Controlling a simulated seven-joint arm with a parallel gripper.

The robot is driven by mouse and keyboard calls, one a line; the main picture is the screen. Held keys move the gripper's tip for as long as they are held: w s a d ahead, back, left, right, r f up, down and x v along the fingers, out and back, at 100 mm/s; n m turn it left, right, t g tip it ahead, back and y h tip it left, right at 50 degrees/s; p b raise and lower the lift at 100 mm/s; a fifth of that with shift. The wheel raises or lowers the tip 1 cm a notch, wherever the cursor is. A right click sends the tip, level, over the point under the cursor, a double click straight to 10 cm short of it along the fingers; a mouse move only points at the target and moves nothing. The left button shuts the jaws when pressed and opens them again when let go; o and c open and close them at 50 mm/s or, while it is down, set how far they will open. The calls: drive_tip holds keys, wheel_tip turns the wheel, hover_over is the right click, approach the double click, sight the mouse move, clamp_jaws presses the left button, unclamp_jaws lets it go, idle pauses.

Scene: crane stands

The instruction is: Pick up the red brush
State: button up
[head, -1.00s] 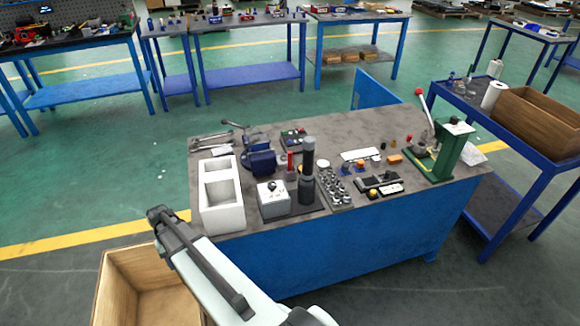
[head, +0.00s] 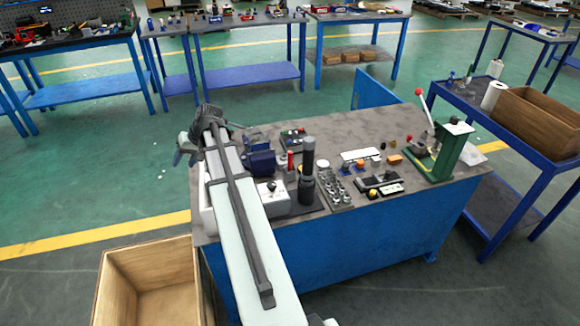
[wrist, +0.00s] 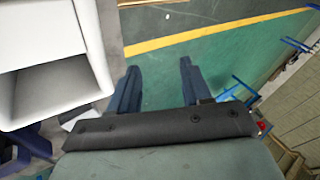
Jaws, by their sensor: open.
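I cannot make out a red brush for certain. A small upright red object (head: 290,161) stands on the workbench (head: 350,130) in the head view, beside a tall black cylinder (head: 307,157); it is too small to tell whether it is the brush. My gripper (wrist: 158,76) is open in the wrist view, with two dark blue fingers apart and only floor between them. In the head view my arm reaches over the bench's left end and hides part of it.
A white two-compartment box (wrist: 60,85) is close on the left of the wrist view; my arm mostly covers it in the head view. A blue vise (head: 262,162), a white switch box (head: 273,197) and a green press (head: 447,150) stand on the bench. A wooden crate (head: 150,260) is at front left.

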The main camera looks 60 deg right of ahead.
drive_tip(key=s+d+r+m+g+h, duration=0.25)
drive_tip(key=s+d+m, duration=0.25)
drive_tip(key=s+d, duration=0.7)
wheel_tip(320, 180, up, 2)
drive_tip(key=m+g+h, duration=0.3)
drive_tip(key=m+g, duration=0.1)
drive_tip(key=m, duration=0.2)
hover_over(290, 159)
drive_tip(key=shift+t+y, duration=0.25)
drive_tip(key=shift+w+d+f, duration=0.1)
drive_tip(key=shift+d+f, duration=0.1)
drive_tip(key=shift+f, duration=1.9)
drive_tip(key=shift+w+d+f, duration=0.1)
drive_tip(key=shift+d+f, duration=0.05)
drive_tip(key=shift+f, duration=1.95)
drive_tip(key=shift+d+f, duration=0.2)
drive_tip(key=shift+f, duration=1.9)
clamp_jaws()
